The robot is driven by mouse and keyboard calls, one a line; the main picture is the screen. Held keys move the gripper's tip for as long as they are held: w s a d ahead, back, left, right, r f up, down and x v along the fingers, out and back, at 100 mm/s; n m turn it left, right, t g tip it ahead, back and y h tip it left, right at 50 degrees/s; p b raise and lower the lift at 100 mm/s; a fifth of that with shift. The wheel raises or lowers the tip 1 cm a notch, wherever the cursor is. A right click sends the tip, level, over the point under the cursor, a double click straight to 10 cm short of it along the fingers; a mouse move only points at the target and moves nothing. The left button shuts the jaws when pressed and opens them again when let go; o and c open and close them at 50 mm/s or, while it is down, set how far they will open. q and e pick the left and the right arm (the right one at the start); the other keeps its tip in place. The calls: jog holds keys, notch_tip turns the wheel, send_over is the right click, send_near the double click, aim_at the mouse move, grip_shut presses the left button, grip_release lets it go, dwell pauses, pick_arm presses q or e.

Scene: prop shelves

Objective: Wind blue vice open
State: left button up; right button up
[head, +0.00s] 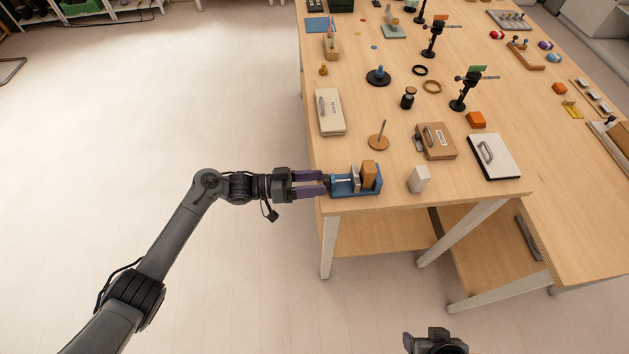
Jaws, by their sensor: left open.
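The blue vice (343,187) stands at the near left corner of the wooden table. A wooden block (369,174) sits at its right part, beside a pale jaw plate; whether the jaws press on it I cannot tell. My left gripper (324,183) reaches in from the left at the vice's left end, its purple fingers open and pointing right. The vice's handle is hidden or too small to make out between the fingers. My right gripper (421,342) shows only in part at the bottom edge, away from the table; its jaws are not clear.
A white block (419,179) stands just right of the vice. Behind are a cream case (330,111), a wooden disc with a peg (378,142), a brown case (436,141) and a white case (494,157). The floor left of the table is clear.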

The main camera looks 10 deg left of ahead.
pick_arm(q)
jog(key=v, duration=1)
jog(key=shift+a, duration=0.2)
pick_arm(e)
jog(key=shift+r, duration=0.1)
pick_arm(q)
jog(key=shift+s, duration=0.1)
